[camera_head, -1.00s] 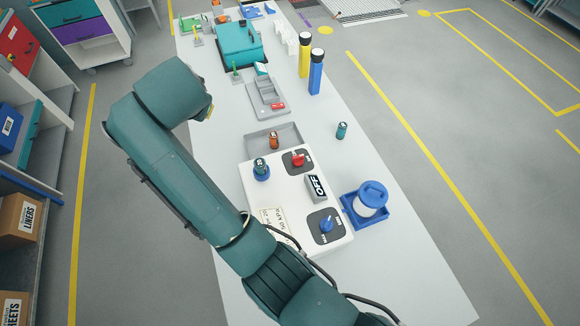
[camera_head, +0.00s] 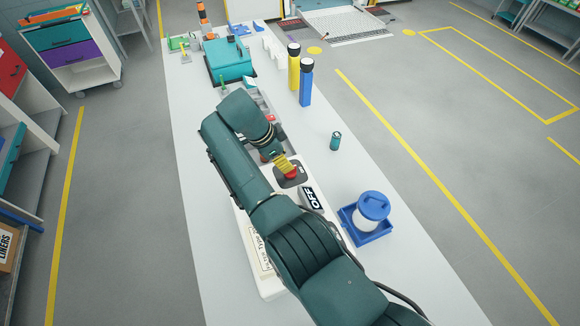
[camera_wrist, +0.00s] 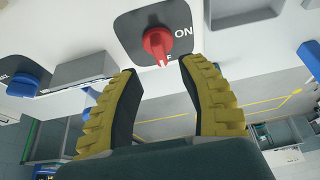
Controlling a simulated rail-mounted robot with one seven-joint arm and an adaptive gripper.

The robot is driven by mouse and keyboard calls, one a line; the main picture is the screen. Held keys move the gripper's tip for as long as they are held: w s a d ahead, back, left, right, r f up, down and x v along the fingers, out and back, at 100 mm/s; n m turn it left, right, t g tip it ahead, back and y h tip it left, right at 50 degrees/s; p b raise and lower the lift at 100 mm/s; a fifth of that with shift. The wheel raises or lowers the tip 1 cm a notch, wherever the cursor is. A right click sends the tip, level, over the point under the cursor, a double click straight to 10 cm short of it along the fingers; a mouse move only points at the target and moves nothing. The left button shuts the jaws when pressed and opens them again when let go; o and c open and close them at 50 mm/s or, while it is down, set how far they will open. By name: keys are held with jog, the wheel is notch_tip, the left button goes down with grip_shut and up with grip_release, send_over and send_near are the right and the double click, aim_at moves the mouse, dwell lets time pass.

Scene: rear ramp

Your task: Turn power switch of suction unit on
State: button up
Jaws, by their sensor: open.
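The suction unit is a white box (camera_head: 268,284) on the long table, partly hidden under my arm in the head view. Its red switch knob (camera_wrist: 157,42) sits on a dark plate (camera_wrist: 128,28) with "ON" printed to the knob's right; another label below it is mostly covered. The knob's narrow end points down in the wrist view, not at "ON". The red knob also shows in the head view (camera_head: 291,172). A grey display block (camera_head: 312,199) reads "OFF". My gripper (camera_wrist: 157,68) is open, its yellow fingertips apart on either side of the knob's lower end.
A blue knob (camera_wrist: 24,82) lies left of the display block in the wrist view. A blue-lidded jar (camera_head: 371,208) in a blue tray stands right of the unit. A small teal can (camera_head: 335,141) stands alone. The table's right side is mostly clear.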

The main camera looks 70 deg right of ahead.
jog(key=x, duration=0.5)
jog(key=shift+s+f, duration=0.1)
jog(key=shift+f, duration=0.25)
grip_shut()
